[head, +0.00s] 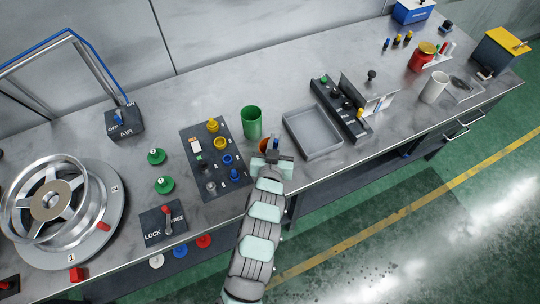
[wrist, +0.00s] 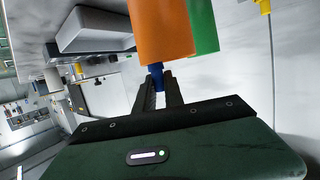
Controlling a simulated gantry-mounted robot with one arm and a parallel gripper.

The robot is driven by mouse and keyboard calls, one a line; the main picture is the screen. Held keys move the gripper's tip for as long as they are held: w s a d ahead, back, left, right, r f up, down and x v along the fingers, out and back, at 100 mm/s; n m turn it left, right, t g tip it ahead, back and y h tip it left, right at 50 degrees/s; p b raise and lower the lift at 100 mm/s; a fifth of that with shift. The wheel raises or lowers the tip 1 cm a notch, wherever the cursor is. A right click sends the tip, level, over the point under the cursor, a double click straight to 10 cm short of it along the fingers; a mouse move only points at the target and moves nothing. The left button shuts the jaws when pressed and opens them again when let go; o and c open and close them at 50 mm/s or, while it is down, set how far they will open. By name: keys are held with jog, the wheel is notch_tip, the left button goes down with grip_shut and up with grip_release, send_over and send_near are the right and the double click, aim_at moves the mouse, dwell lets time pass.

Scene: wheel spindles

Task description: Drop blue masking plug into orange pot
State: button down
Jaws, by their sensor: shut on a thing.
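My gripper (head: 272,158) is at the front middle of the bench, and in the wrist view its fingertips (wrist: 158,86) are shut on the blue masking plug (wrist: 157,72). The plug is small and dark blue; the fingers partly cover it, and I cannot pick it out in the head view. The orange pot (wrist: 162,28) is directly ahead of the fingertips in the wrist view. In the head view only a sliver of the orange pot (head: 264,146) shows behind my gripper. The plug's end overlaps the pot's edge in the picture; I cannot tell whether they touch.
A green pot (head: 251,122) stands just behind the orange one. A grey tray (head: 301,152) is to the right. A dark board (head: 193,146) with yellow and blue pieces is to the left. A large wheel (head: 52,203) sits at the far left. Open bench lies behind the pots.

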jog(key=c, duration=1.4)
grip_release()
jog(key=shift+o, duration=0.2)
jog(key=shift+s, duration=0.1)
jog(key=d+v, duration=0.1)
jog(key=v, duration=0.9)
jog(key=shift+s+a+r, duration=0.25)
jog(key=shift+s+a, duration=0.05)
jog(key=shift+a, duration=0.15)
